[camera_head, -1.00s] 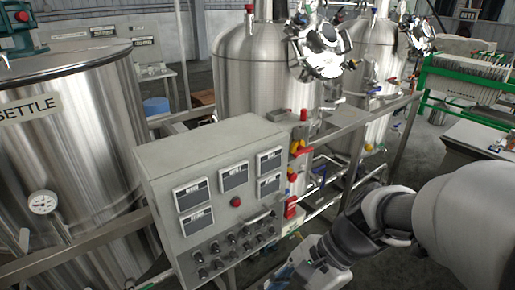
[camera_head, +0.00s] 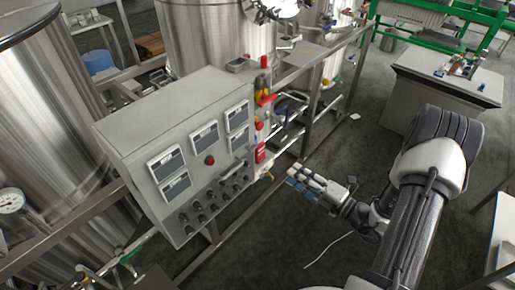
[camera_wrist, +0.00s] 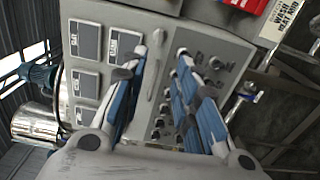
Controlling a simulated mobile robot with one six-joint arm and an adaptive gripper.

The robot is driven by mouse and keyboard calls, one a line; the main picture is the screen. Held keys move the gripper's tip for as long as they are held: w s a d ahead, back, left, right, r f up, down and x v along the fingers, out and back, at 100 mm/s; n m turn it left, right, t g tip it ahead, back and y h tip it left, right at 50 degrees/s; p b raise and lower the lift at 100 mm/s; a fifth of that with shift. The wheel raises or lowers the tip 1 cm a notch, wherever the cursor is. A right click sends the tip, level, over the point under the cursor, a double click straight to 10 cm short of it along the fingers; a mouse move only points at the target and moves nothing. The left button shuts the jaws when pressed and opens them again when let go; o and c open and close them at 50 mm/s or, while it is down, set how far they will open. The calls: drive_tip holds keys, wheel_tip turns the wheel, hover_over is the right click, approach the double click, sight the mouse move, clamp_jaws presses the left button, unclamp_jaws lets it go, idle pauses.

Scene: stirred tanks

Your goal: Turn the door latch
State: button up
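The grey control cabinet (camera_head: 135,120) stands in the left middle of the head view. A slim bar-like handle (camera_head: 233,171), which may be the door latch, sits on its front face between the displays and the black knobs. It also shows in the wrist view (camera_wrist: 156,80) between my fingers, with depth unclear. My gripper (camera_head: 293,180) is to the right of the cabinet in the head view, with blue finger pads, apart from the cabinet. In the wrist view my gripper (camera_wrist: 168,52) has its fingers spread and nothing held between them.
Red and yellow fittings (camera_head: 262,100) line the cabinet's right side. A metal frame and pipes stand behind it. A large steel tank (camera_head: 45,110) is at the left. Dark floor (camera_head: 270,240) lies free in front. A grey bench (camera_head: 440,95) is at the back right.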

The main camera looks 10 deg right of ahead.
sight(254, 149)
drive_tip(key=b+x, duration=0.2)
drive_tip(key=x, duration=1.5)
drive_tip(key=shift+s, duration=0.1)
drive_tip(key=shift+c, duration=0.5)
clamp_jaws()
